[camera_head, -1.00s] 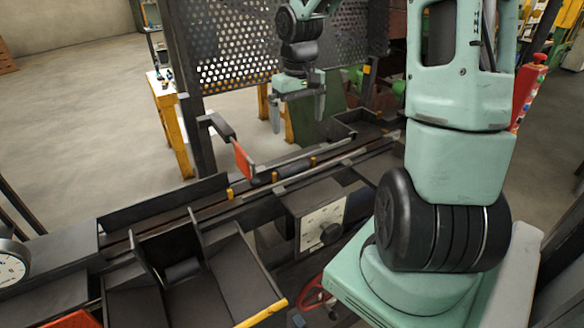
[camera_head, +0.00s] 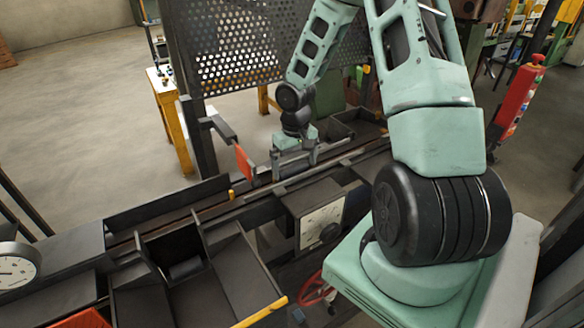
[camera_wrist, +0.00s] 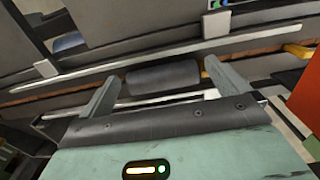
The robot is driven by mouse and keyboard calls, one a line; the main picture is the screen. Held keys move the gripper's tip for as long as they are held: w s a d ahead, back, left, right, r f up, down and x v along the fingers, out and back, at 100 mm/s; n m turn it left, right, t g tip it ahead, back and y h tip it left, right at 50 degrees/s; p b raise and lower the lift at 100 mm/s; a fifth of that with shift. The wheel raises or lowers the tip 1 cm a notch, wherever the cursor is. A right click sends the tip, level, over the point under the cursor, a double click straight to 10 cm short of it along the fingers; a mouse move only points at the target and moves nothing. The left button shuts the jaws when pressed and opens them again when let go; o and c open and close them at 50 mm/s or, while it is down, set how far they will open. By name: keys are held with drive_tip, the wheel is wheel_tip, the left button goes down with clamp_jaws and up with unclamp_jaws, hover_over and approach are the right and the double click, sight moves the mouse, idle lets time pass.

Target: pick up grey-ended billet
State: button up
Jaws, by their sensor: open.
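A dark grey cylindrical billet (camera_wrist: 163,78) lies lengthwise along the rail channel in the wrist view, and its end colour is not clear there. My gripper (camera_wrist: 161,69) is open, with one finger near each end of the billet and a gap visible at the left finger. The right finger is close to the billet's right end; I cannot tell whether it touches. In the head view my gripper (camera_head: 296,158) is low over the far part of the rail, and it hides the billet.
A red-orange plate (camera_head: 245,164) on a dark arm stands left of my gripper. A perforated screen (camera_head: 240,45) rises behind. A dial box (camera_head: 318,222) sits in front of the rail, and an open dark chute (camera_head: 225,275) lies at the near left. Yellow stops (camera_wrist: 299,51) flank the channel.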

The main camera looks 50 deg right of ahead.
drive_tip(key=shift+f, duration=1)
drive_tip(key=c, duration=1.3)
drive_tip(key=shift+r, duration=0.1)
drive_tip(key=shift+c, duration=0.2)
